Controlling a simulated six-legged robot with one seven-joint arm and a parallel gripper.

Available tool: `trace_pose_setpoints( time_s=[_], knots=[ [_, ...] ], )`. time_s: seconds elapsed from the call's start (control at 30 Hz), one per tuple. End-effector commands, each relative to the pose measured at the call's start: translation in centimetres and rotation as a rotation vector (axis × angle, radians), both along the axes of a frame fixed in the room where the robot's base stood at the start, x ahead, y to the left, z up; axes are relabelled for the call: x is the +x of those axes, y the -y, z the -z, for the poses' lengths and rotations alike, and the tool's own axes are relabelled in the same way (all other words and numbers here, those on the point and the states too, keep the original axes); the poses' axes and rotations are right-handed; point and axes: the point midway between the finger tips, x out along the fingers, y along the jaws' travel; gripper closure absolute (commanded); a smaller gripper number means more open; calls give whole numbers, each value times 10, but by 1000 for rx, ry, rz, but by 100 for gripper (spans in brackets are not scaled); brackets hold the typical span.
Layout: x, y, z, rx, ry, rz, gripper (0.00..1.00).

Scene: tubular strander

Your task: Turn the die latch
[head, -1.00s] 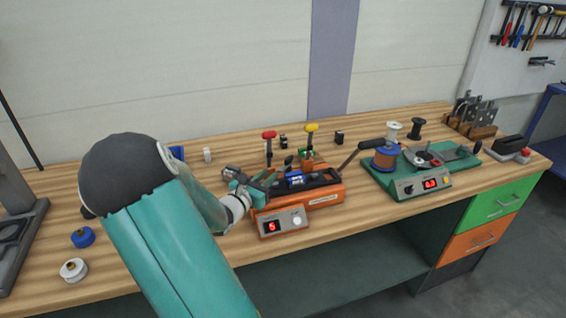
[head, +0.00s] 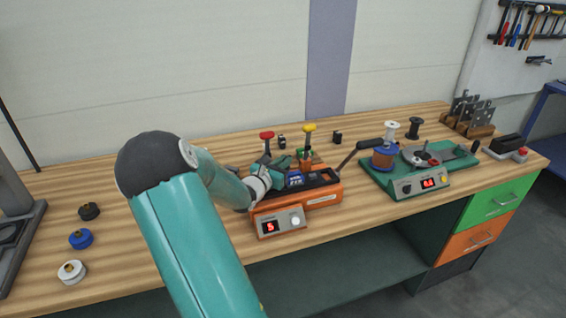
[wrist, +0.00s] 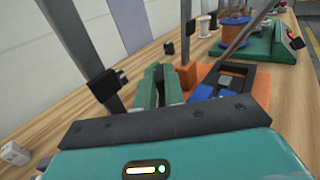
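The orange machine (head: 325,197) with a red-lit display stands mid-bench in the head view. It carries a blue part (head: 295,179) on its dark top, an upright lever with a red knob (head: 267,135) and one with a yellow knob (head: 309,128). I cannot tell which part is the die latch. My gripper (head: 284,162) is over the machine's left part, close to the red-knobbed lever. In the wrist view, my gripper's teal fingers (wrist: 163,72) are parted by a narrow gap, left of the blue parts (wrist: 236,108); nothing shows held. Contact is unclear.
A green machine (head: 375,178) with a copper-coloured spool stands to the right. A long black-handled lever (head: 357,151) slants between the machines. A small dark block (head: 337,136) stands behind.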

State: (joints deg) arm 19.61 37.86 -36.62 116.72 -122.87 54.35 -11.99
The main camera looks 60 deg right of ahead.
Motion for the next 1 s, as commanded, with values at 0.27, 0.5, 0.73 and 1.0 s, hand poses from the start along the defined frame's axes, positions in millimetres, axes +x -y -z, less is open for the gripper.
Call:
trace_pose_setpoints(
  time_s=[0.27, 0.5, 0.73, 1.0],
  knots=[
    [-1, 0, -1, -2, -1, -17, 100],
    [-5, 0, -1, -4, -2, -126, 100],
    [-7, 1, -2, -4, 0, -232, 100],
    [-7, 0, -1, -2, 1, -265, 100]
  ],
)
